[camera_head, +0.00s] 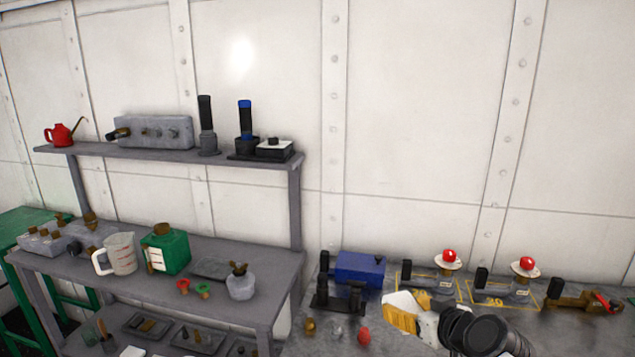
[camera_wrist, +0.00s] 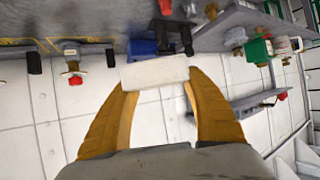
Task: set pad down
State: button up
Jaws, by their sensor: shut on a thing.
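My gripper (camera_head: 404,314) has yellow fingers and is at the lower right of the head view, over the right-hand workbench. It also shows in the wrist view (camera_wrist: 160,84), with its fingertips shut on a white pad (camera_wrist: 154,72). The pad is a pale rectangular block across the fingertips. In the head view, a pale edge of the pad (camera_head: 400,297) shows above the fingers; the rest is hidden. The pad appears to be held in the air, but its height above the bench is unclear.
A blue box (camera_head: 360,268) and a black stand (camera_head: 337,298) are left of my gripper. Two fixtures with red knobs (camera_head: 449,257) (camera_head: 526,266) stand in yellow outlines to the right. A small red object (camera_head: 363,336) lies in front. A grey shelf (camera_head: 160,153) is at left.

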aim_at(407, 334)
jog(key=s+f+m+h, duration=0.1)
jog(key=f, duration=0.1)
jog(key=s+f+m+h, duration=0.1)
jog(key=s+f, duration=0.1)
jog(key=shift+s+a+f+t+h, duration=0.1)
jog(key=shift+s+a+t+h, duration=0.1)
jog(key=shift+t+h, duration=0.1)
jog(key=shift+s+d+f+m+h, duration=0.15)
jog(key=shift+s+m+h, duration=0.25)
jog(key=shift+s+m, duration=0.25)
